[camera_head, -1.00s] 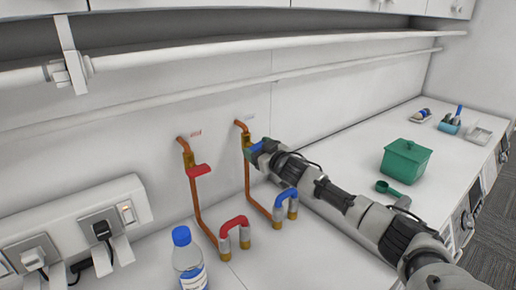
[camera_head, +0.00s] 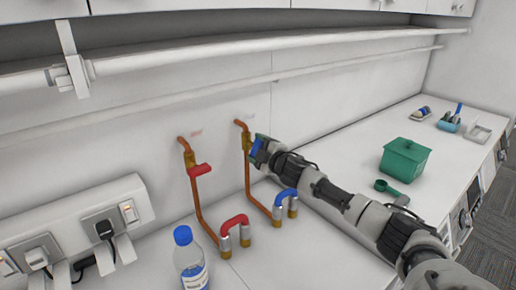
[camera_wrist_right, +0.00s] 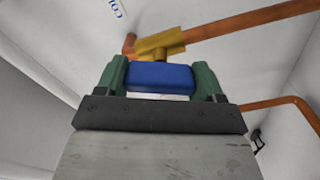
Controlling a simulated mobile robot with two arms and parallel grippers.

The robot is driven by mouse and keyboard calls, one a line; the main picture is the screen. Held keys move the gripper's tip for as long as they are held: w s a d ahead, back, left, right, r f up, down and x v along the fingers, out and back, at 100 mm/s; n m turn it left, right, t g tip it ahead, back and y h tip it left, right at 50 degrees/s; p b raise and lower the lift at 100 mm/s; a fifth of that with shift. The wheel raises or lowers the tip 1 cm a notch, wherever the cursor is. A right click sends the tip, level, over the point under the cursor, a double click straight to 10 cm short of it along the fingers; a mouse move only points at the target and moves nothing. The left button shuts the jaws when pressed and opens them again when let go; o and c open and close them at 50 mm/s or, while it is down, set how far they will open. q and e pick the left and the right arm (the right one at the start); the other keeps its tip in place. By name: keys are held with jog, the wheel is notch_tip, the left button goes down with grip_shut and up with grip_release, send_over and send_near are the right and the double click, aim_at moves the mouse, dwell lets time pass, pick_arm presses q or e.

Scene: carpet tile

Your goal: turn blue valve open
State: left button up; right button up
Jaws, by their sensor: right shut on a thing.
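The blue valve handle (camera_wrist_right: 160,78) sits on a brass valve body (camera_wrist_right: 160,45) on a copper pipe; in the head view the brass body (camera_head: 246,139) is on the right-hand pipe. My right gripper (camera_head: 258,150) is at this valve. In the right wrist view its two green fingers (camera_wrist_right: 160,82) stand on either side of the blue handle, shut on it. In the head view the handle (camera_head: 257,147) is partly hidden by the gripper and looks steeply tilted. My left gripper is not in view.
A red valve handle (camera_head: 200,170) is on the left pipe. Red (camera_head: 234,221) and blue (camera_head: 287,196) pipe bends stand below. A bottle (camera_head: 188,258) stands in front, sockets (camera_head: 105,228) at left. A green box (camera_head: 404,160) and scoop (camera_head: 387,187) lie on the counter right.

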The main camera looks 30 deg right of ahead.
jog(key=n, duration=0.4)
jog(key=shift+n, duration=0.4)
jog(key=shift+f, duration=0.1)
dwell(0.3)
jog(key=o, duration=0.9)
jog(key=shift+o, duration=0.2)
jog(key=shift+s, duration=0.1)
jog(key=s+b, duration=0.4)
jog(key=s, duration=0.6)
jog(key=shift+s+d, duration=0.3)
jog(key=shift+d, duration=0.05)
